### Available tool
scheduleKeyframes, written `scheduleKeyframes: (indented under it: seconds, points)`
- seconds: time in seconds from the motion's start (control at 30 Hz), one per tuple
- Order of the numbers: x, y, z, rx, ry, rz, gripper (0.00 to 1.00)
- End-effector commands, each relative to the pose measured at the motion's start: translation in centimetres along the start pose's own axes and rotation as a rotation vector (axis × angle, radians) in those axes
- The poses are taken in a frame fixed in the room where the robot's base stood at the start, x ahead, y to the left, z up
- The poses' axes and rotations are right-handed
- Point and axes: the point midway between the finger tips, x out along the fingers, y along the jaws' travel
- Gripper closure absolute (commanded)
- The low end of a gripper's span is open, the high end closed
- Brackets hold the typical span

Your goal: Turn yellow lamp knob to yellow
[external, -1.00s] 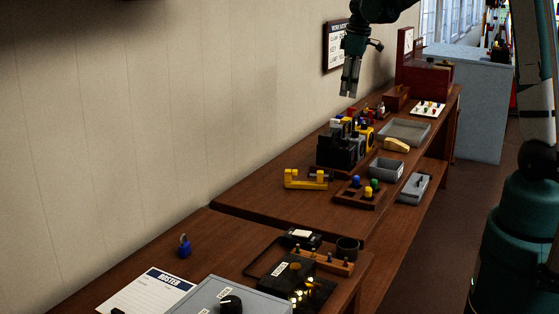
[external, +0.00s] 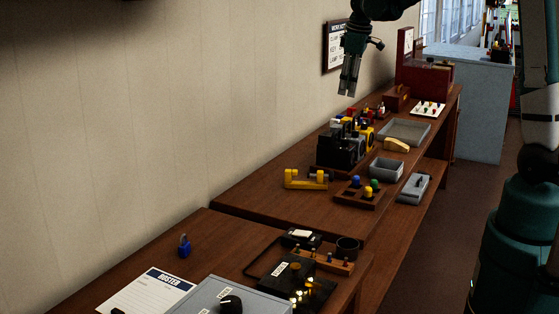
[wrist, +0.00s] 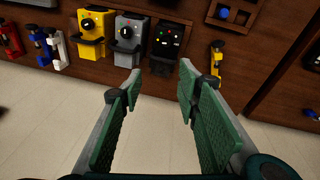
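The yellow lamp box (wrist: 90,24) stands at the upper left of the wrist view, with a dark round knob (wrist: 89,25) on its face. I cannot read the knob's setting. In the external view the yellow box (external: 367,137) shows partly behind darker boxes on the bench. My gripper (wrist: 161,78) is open and empty, its green-padded fingers apart. It hangs above the bench near the wall in the external view (external: 349,93), clear of the boxes and touching nothing.
A grey knob box (wrist: 128,33) and a black box with coloured lights (wrist: 165,40) stand beside the yellow one. Red, white and blue items (wrist: 32,45) are at its left. A grey tray (external: 405,131) and a yellow holder (external: 306,180) lie on the bench.

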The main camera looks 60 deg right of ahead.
Motion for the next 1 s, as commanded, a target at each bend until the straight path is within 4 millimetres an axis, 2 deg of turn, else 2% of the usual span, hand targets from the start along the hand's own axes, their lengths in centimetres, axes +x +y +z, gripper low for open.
scheduleKeyframes:
  seconds: [0.17, 0.37, 1.0]
  points:
    - [0.2, 0.4, 0.0, 0.060, -0.003, -0.002, 0.67]
    - [0.7, 1.6, 0.0, 0.250, -0.013, -0.005, 0.67]
    - [3.8, 7.4, 0.5, 1.220, -0.068, 0.005, 0.67]
